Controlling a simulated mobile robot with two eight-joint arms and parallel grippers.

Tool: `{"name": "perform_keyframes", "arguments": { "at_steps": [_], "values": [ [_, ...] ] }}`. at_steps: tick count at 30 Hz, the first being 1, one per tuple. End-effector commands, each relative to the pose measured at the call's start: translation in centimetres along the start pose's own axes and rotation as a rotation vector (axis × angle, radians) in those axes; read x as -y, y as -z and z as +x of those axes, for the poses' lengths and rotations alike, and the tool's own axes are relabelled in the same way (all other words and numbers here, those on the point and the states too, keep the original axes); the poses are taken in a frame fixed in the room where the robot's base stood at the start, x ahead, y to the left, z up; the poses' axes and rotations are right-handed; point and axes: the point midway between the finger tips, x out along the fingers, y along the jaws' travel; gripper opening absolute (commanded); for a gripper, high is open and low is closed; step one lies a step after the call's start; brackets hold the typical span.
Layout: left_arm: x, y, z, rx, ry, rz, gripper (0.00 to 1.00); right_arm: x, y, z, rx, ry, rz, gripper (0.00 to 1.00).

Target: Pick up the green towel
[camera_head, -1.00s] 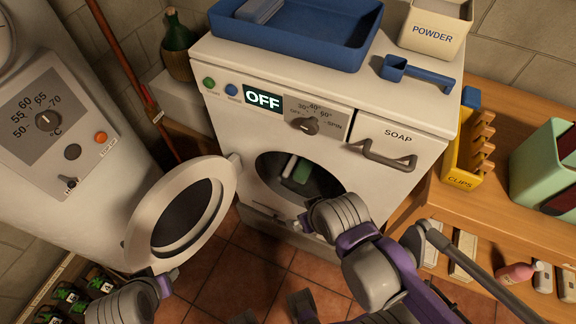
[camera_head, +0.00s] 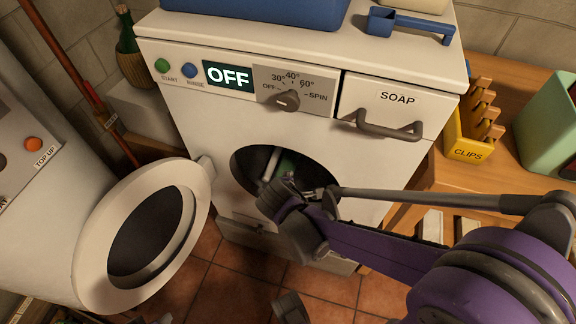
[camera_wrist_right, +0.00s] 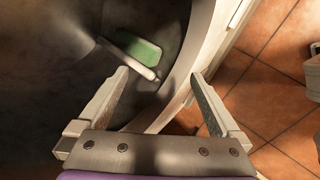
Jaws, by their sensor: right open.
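The green towel (camera_wrist_right: 140,48) lies folded inside the washing machine's drum, with a pale strip along its lower edge in the right wrist view. In the head view only a small part of the green towel (camera_head: 287,168) shows through the round opening. My right gripper (camera_wrist_right: 160,78) is open and empty at the drum's mouth, its fingers pointing in, with the towel just beyond the fingertips. In the head view the right gripper (camera_head: 279,192) partly covers the opening. My left gripper is not clearly in view.
The washing machine's (camera_head: 210,120) round door (camera_head: 88,250) stands open to the left. The soap drawer (camera_head: 385,110) is shut. A blue tray (camera_head: 260,12) and a blue scoop (camera_head: 410,25) lie on top. A wooden bench (camera_head: 520,90) with a yellow clips box (camera_head: 465,150) stands right.

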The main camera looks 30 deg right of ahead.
Motion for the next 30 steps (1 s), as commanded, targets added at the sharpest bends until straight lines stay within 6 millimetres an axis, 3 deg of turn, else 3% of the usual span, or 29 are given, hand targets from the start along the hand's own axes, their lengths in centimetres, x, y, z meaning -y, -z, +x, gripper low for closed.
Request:
{"name": "perform_keyframes", "arguments": {
  "at_steps": [7, 15, 21, 30],
  "values": [
    [0.0, 0.0, 0.0, 0.0, 0.0, 0.0, 0.5, -2.9, 2.8, 7.3, 0.149, -0.157, -0.518, 1.0],
    [0.0, 0.0, 0.0, 0.0, 0.0, 0.0, 0.5, -3.1, 5.2, 14.2, 0.371, -0.277, -1.05, 1.0],
    [0.0, 0.0, 0.0, 0.0, 0.0, 0.0, 0.5, -2.3, 5.8, 16.6, 0.491, -0.311, -1.276, 1.0],
    [0.0, -0.1, 0.2, 0.001, 0.0, 0.0, 0.5, -2.9, 5.6, 18.6, 0.522, -0.315, -1.327, 1.0]
  ]
}}
